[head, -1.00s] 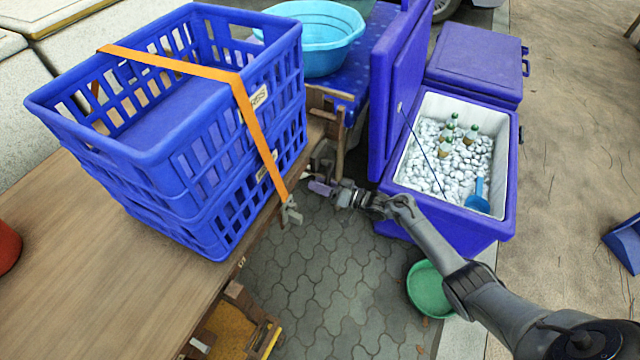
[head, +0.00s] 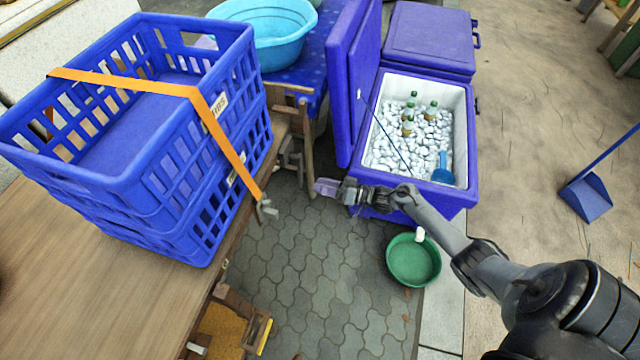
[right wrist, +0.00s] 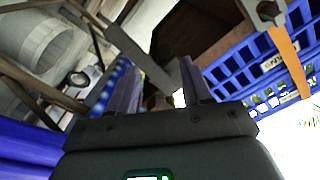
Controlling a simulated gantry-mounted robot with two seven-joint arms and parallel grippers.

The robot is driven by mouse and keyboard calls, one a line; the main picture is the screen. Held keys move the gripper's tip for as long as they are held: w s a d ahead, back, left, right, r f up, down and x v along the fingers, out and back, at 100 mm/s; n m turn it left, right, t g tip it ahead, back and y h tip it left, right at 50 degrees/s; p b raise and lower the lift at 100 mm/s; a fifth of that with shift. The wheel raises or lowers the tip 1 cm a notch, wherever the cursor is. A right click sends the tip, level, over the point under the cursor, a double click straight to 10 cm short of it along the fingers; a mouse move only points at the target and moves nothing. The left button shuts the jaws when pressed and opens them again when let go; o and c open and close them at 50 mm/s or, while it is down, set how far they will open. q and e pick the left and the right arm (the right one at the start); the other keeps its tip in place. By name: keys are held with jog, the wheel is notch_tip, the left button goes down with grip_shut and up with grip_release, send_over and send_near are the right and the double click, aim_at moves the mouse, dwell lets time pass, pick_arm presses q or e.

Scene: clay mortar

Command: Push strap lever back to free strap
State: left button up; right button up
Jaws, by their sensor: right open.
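An orange strap (head: 226,133) runs over two stacked blue crates (head: 190,165) on the wooden table. It comes down the crates' right side to a grey metal strap lever (head: 267,209) at the table's edge. In the right wrist view the strap (right wrist: 290,58) and the lever's grey metal (right wrist: 264,12) show at the upper right. My right gripper (head: 324,187) is open and empty. It is to the right of the lever, apart from it, over the gap between table and cooler. In the right wrist view its fingers (right wrist: 158,82) stand apart. My left gripper is not in view.
An open blue cooler (head: 468,130) with ice and bottles stands close behind my right gripper. A wooden chair-like frame (head: 305,135) is just beyond the gripper. A green basin (head: 413,262) lies on the ground below my right arm. The paving (head: 310,290) in front is clear.

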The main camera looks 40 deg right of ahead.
jog(key=shift+s, duration=0.1)
jog(key=s+a+g+p, duration=0.2)
jog(key=s+a+p, duration=0.5)
jog(key=s+a, duration=0.5)
jog(key=s+a+r+n+g+h+p, duration=0.25)
jog(key=a+r+p, duration=0.25)
jog(key=a+r, duration=0.5)
jog(key=s+r+g+h+p, duration=0.1)
jog(key=s+r+g+h, duration=0.25)
jog(key=r, duration=0.35)
jog(key=s+d+r+n+g+h, duration=0.1)
jog(key=s+d+r+g+h, duration=0.2)
jog(key=s, duration=0.5)
notch_tip(320, 180, up, 38)
jog(key=g+p, duration=0.1)
jog(key=p, duration=3.7)
jog(key=shift+w+y, duration=0.25)
jog(key=shift+y, duration=0.15)
